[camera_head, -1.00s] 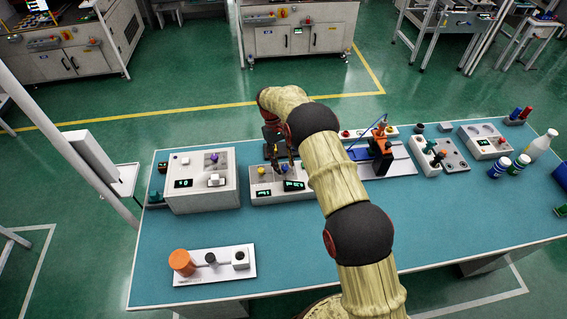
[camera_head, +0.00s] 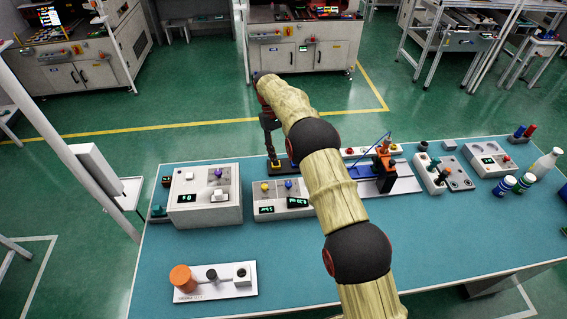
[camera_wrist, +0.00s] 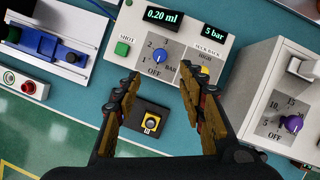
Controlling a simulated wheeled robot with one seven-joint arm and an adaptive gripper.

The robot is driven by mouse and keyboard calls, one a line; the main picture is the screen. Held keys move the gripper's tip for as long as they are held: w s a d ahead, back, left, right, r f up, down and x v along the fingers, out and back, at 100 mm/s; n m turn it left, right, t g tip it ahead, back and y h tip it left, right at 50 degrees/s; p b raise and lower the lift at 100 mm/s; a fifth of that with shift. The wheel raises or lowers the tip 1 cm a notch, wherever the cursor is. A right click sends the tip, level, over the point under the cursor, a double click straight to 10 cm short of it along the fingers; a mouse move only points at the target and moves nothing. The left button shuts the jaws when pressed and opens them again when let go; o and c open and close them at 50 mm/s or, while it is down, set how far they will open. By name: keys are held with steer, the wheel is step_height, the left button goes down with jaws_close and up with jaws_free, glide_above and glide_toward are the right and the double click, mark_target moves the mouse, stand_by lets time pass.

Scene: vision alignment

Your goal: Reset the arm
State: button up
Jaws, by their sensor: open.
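My gripper (camera_head: 274,161) hangs from the arm near the far edge of the blue table (camera_head: 200,262) in the head view. In the wrist view my gripper (camera_wrist: 160,76) has its two fingers spread, with nothing between them. The white dispenser controller (camera_head: 268,213) stands on the near side of the gripper. Its panel (camera_wrist: 208,22) also shows in the wrist view, with a blue knob and readings of 0.20 ml and 5 bar. A small black box with a yellow button (camera_wrist: 150,120) lies below the fingers. My arm hides part of the table's middle.
A white box with a purple knob (camera_head: 205,205) stands left of the controller. A blue and orange fixture (camera_head: 384,170) stands right of my arm. A white plate with an orange cylinder (camera_head: 216,292) lies at the front left. The right front table surface is clear.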

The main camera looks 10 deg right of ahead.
steer(key=shift+w+r, duration=0.1)
steer(key=shift+r, duration=0.15)
stand_by(0.3)
steer(key=a+x, duration=0.1)
steer(key=x, duration=0.5)
steer(key=s+d+r+m+t+y+b, duration=0.1)
steer(key=s+d+r+m+t+b, duration=0.3)
steer(key=s+r, duration=1.3)
steer(key=s+d+r+t, duration=0.2)
steer(key=s, duration=0.6)
steer(key=s+d+r+t+b, duration=0.1)
steer(key=s+d+r, duration=0.1)
steer(key=s, duration=0.7)
steer(key=s+d+r+t, duration=0.2)
steer(key=s+r, duration=0.2)
steer(key=s, duration=0.4)
steer(key=shift+s+d+m+t+y+b, duration=0.25)
steer(key=shift+d+m+t+y+b, duration=0.05)
steer(key=shift+y+b, duration=0.1)
